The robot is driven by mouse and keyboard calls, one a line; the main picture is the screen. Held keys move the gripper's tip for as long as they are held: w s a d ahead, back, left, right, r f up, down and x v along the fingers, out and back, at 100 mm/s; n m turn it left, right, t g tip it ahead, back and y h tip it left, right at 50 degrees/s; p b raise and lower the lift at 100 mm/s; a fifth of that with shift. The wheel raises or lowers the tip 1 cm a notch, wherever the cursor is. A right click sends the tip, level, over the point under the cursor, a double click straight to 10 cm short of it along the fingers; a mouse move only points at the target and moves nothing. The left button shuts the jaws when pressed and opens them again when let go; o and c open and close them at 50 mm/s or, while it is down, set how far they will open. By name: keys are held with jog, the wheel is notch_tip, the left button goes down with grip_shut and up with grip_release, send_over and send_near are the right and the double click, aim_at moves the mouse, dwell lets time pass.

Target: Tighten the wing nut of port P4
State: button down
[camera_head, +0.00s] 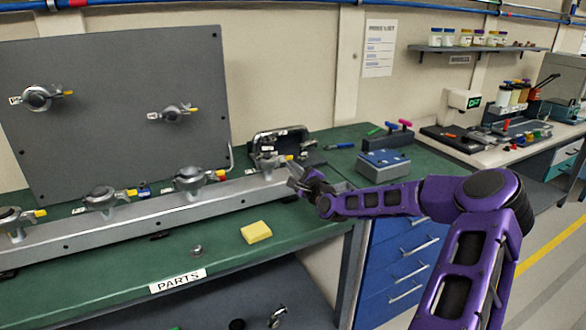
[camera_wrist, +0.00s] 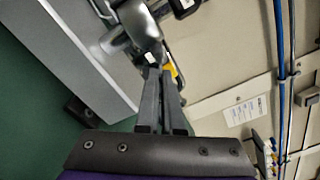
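Several grey ports with yellow-tipped wing nuts show in the head view. The rightmost port on the rail (camera_head: 268,160) has my gripper (camera_head: 291,168) at its right side. Port numbers are too small to read, so I cannot tell which is P4. In the wrist view my gripper's two fingers (camera_wrist: 159,72) lie close together and look shut, with nothing visible between them. I cannot tell whether the fingers touch the wing nut.
The rail (camera_head: 150,213) runs along a green bench (camera_head: 220,263) below a grey panel (camera_head: 120,70) with two more ports. A yellow block (camera_head: 256,232) and a small metal knob (camera_head: 197,250) lie on the bench. A blue-grey box (camera_head: 383,165) stands to the right.

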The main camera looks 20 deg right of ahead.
jog(key=shift+f, duration=0.1)
jog(key=c, duration=1.3)
grip_release()
jog(key=shift+s, duration=0.15)
jog(key=s, duration=1.7)
jog(key=shift+s+d, duration=0.15)
jog(key=shift+d, duration=0.15)
